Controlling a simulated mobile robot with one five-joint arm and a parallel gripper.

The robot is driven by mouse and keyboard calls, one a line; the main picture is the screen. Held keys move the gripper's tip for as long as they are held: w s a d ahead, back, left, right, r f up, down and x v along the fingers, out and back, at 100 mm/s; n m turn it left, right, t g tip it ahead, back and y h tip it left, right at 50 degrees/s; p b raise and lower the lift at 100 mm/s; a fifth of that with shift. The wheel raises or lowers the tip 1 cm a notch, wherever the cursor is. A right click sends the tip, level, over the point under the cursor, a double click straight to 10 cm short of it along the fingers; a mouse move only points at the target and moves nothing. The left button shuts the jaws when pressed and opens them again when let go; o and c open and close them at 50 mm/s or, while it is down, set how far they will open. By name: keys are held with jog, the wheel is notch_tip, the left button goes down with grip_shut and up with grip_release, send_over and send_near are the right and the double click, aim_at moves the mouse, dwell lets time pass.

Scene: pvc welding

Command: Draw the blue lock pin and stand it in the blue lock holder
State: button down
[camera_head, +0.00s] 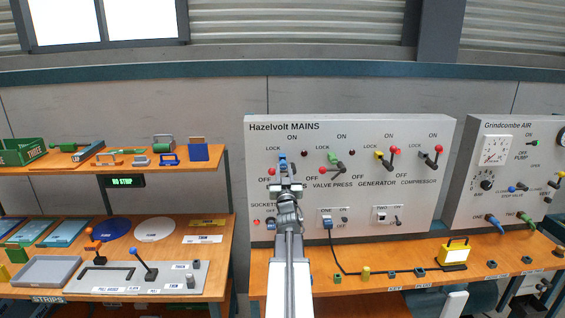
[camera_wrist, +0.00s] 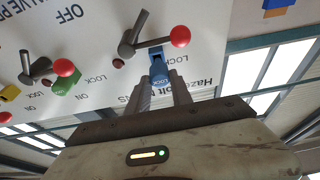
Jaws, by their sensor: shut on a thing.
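The blue lock pin (camera_head: 282,160) is at the upper left of the Hazelvolt MAINS panel, beside the first red-knobbed lever. My gripper (camera_head: 286,180) reaches up to it from below. In the wrist view, which looks upside down, the blue pin (camera_wrist: 159,70) sits between the two fingertips of my gripper (camera_wrist: 163,82), and the fingers are shut on it. The pin's far end is against the panel; I cannot tell how deep it sits. A small bluish holder (camera_head: 391,275) stands on the bench below the panel, but its colour is hard to make out.
The first lever's red knob (camera_wrist: 180,36) is close beside the pin. The green lock pin (camera_head: 333,158) and yellow lock pin (camera_head: 379,155) are farther right. A black cable and a yellow box (camera_head: 455,252) are on the bench (camera_head: 310,283), with other small holders.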

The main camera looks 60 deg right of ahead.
aim_at(284, 169)
jog(key=shift+w+d, duration=0.5)
jog(key=shift+d, duration=0.2)
jog(key=shift+w+d, duration=0.45)
jog(key=shift+d, duration=0.25)
jog(key=c, duration=1.1)
grip_release()
jog(key=shift+o, duration=0.2)
jog(key=shift+s+a, duration=0.1)
jog(key=s+a, duration=0.5)
jog(key=a, duration=0.2)
jog(key=shift+f+b, duration=0.45)
